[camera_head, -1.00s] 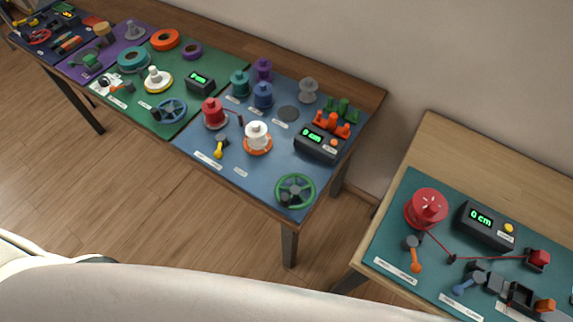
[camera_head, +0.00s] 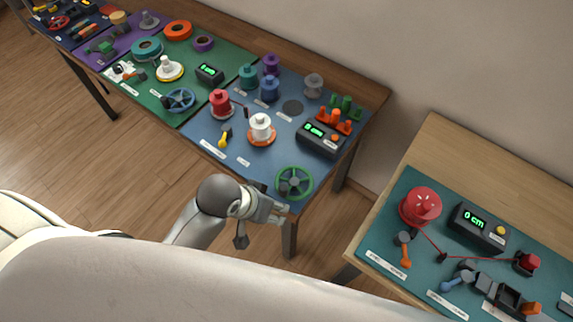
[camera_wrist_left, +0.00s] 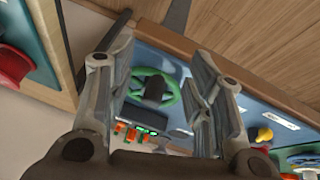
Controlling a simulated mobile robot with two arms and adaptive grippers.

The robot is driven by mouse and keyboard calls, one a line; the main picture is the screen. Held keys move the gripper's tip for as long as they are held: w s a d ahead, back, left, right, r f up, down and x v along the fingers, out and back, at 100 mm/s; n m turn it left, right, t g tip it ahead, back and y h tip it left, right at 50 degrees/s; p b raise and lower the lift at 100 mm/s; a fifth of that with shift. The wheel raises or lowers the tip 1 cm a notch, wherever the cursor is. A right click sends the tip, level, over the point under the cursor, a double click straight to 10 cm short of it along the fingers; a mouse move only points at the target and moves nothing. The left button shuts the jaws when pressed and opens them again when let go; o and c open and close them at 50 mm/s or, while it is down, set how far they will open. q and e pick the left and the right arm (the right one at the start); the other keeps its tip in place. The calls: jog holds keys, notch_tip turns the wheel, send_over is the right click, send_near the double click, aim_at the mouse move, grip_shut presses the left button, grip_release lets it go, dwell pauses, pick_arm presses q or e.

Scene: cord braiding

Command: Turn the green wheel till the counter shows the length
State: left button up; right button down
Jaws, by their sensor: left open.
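The green wheel (camera_head: 294,183) lies at the front right corner of the blue mat, with a dark hub and knob. The counter (camera_head: 319,139) is a dark box with a small lit green display behind the wheel; its digits are too small to read. My left gripper (camera_head: 275,212) is open and empty, just left of and in front of the wheel, near the table's front edge. In the left wrist view the wheel (camera_wrist_left: 153,92) shows between the open fingers, apart from them, with the counter (camera_wrist_left: 145,130) beyond it. My right gripper is not in view.
Red (camera_head: 220,102) and white (camera_head: 261,127) spools and a yellow-handled tool (camera_head: 224,137) stand left of the wheel. Orange pegs (camera_head: 333,121) stand behind the counter. A separate table at right has a teal mat (camera_head: 372,241) and a counter reading 0 cm (camera_head: 478,228).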

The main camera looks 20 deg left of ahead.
pick_arm(q)
jog(key=w+d+r+g+h, duration=0.2)
jog(key=w+d+r, duration=0.3)
jog(key=d, duration=0.4)
notch_tip(320, 180, up, 4)
jog(key=f+n+g+y, duration=0.1)
jog(key=n+g+y, duration=0.1)
jog(key=n+y, duration=0.2)
send_over(283, 187)
jog(key=d, duration=0.1)
jog(key=shift+s+r, duration=0.1)
jog(key=shift+r, duration=0.15)
jog(key=shift+a+n+y, duration=0.3)
jog(key=shift+a+n, duration=0.1)
jog(key=shift+a, duration=0.1)
notch_tip(283, 187, down, 11)
jog(key=shift+d+r+p, duration=0.1)
jog(key=shift+r+p, duration=0.1)
jog(key=shift+p, duration=0.4)
grip_shut()
